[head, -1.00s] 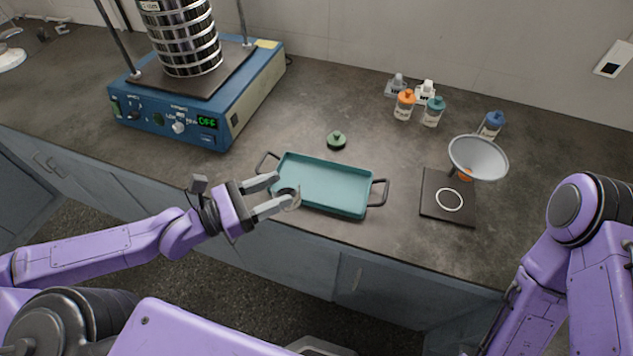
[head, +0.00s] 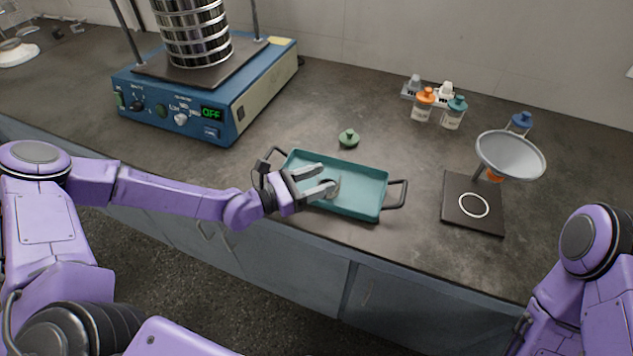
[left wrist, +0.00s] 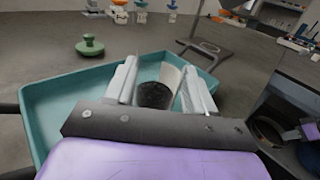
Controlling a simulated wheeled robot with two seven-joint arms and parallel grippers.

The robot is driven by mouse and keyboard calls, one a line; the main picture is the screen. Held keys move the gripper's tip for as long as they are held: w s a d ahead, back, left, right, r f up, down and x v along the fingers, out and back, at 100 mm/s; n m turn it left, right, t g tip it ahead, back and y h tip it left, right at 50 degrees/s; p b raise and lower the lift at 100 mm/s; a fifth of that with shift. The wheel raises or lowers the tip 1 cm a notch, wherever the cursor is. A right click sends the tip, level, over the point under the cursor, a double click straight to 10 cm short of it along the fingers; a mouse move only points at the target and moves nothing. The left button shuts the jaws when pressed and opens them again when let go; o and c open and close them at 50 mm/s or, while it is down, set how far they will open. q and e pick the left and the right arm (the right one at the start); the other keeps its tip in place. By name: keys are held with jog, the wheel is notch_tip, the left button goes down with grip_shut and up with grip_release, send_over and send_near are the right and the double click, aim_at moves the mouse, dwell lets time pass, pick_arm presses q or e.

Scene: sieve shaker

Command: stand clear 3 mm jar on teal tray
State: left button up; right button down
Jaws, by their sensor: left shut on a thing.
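The teal tray (head: 362,203) lies on the bench with a dark handle at each end. My left gripper (head: 328,180) is over the left part of the tray, shut on a clear jar (head: 333,188). In the left wrist view the jar (left wrist: 154,95) sits between the two pale fingers, with dark material in it. I cannot tell whether its base touches the tray floor. A green knobbed lid (head: 348,139) lies on the bench behind the tray; it also shows in the left wrist view (left wrist: 90,46). My right gripper is out of view.
A blue sieve shaker (head: 220,105) with a sieve stack stands at the back left. Several capped bottles (head: 423,106) stand at the back. A funnel (head: 510,156) stands over a dark base (head: 458,215) right of the tray. The tray's right part is bare.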

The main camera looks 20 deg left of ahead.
pick_arm(q)
jog(key=shift+f, duration=0.2)
jog(key=shift+f+b, duration=0.2)
jog(key=shift+b, duration=0.1)
jog(key=o, duration=1.4)
jog(key=shift+c, duration=0.2)
